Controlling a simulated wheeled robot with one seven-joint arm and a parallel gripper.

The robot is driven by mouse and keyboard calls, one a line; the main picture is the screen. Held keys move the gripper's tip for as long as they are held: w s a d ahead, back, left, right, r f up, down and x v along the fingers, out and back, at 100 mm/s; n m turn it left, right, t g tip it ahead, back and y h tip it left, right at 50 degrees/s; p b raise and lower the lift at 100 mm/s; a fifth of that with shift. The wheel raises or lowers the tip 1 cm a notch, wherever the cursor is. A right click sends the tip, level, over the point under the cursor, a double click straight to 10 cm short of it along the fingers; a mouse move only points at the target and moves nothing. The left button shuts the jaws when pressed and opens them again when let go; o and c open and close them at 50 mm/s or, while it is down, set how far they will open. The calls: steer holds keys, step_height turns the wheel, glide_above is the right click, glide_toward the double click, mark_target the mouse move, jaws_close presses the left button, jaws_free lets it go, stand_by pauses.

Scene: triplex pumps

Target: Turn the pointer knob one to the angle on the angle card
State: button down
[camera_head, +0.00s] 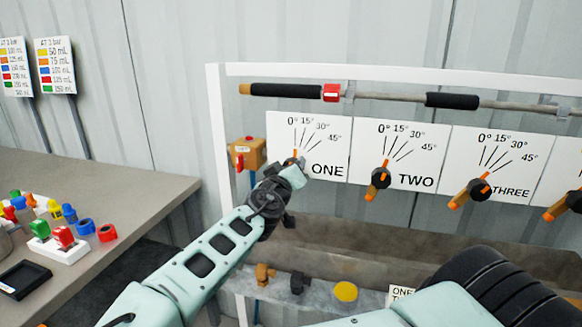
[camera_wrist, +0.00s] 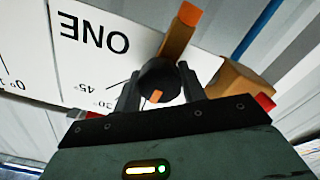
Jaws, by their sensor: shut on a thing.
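Pointer knob one is a black round knob (camera_wrist: 158,80) with an orange bar, on the white dial plate marked ONE (camera_head: 328,150). My gripper (camera_head: 296,166) is at this knob and hides most of it in the head view; a small orange tip shows above, near the 0° line. In the wrist view my gripper's two dark fingers (camera_wrist: 159,88) stand on either side of the knob, shut on it. The long orange end points away from my gripper there. A card reading ONE (camera_head: 402,291) stands low at the right; its lower part is hidden, so I cannot read an angle.
Knob two (camera_head: 381,178) and knob three (camera_head: 480,190) sit to the right on similar plates. A small orange box (camera_head: 247,154) with a red part is just left of plate ONE. A bar with black grips (camera_head: 285,90) runs above. A grey table (camera_head: 130,183) stands left.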

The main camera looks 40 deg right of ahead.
steer(key=shift+f+n, duration=0.1)
steer(key=shift+n, duration=0.5)
steer(key=c, duration=0.8)
jaws_free()
